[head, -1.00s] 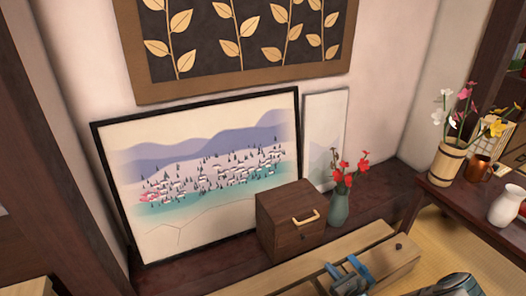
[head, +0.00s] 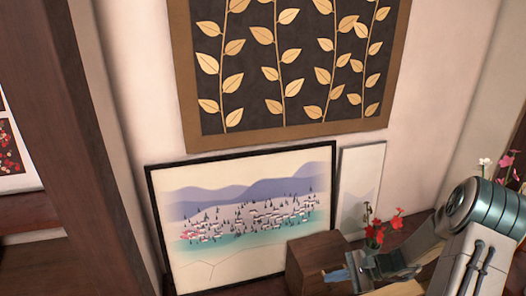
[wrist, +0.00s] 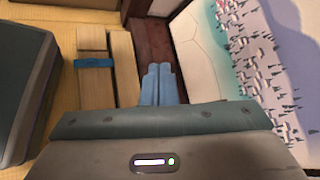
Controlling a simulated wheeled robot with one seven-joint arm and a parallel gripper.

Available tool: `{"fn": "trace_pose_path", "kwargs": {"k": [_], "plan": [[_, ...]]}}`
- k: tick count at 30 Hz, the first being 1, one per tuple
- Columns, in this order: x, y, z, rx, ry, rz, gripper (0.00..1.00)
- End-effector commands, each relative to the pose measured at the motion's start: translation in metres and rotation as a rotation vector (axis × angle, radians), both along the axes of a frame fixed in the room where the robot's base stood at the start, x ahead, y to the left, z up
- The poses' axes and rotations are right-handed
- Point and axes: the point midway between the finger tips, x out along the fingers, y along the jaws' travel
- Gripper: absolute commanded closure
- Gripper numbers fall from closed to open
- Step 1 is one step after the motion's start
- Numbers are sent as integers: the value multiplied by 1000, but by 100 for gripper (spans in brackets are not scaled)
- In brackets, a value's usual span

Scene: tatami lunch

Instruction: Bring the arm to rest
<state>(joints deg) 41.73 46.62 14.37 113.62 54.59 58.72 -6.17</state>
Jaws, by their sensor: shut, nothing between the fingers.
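My gripper (head: 343,275) is at the lower right of the head view, with its blue fingers in front of the brown wooden box (head: 312,262). My arm (head: 470,235) reaches in from the right edge and is bent. In the wrist view my gripper's blue fingers (wrist: 158,72) are together and hold nothing. They point over a dark wooden ledge (wrist: 152,40).
A framed landscape picture (head: 245,215) leans on the wall, with a narrow pale panel (head: 360,185) beside it. Red flowers (head: 380,228) stand close behind my arm. The wrist view shows light wooden planks (wrist: 125,65) with a blue piece (wrist: 92,63) across them.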

Motion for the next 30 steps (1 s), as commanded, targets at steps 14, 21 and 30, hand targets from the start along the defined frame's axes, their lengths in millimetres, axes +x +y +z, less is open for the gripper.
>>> {"fn": "trace_pose_path", "kwargs": {"k": [14,21,30], "plan": [[-68,49,183,-457,-149,472,100],[-108,61,262,-674,-257,658,100],[-159,65,351,-934,-425,844,100]]}}
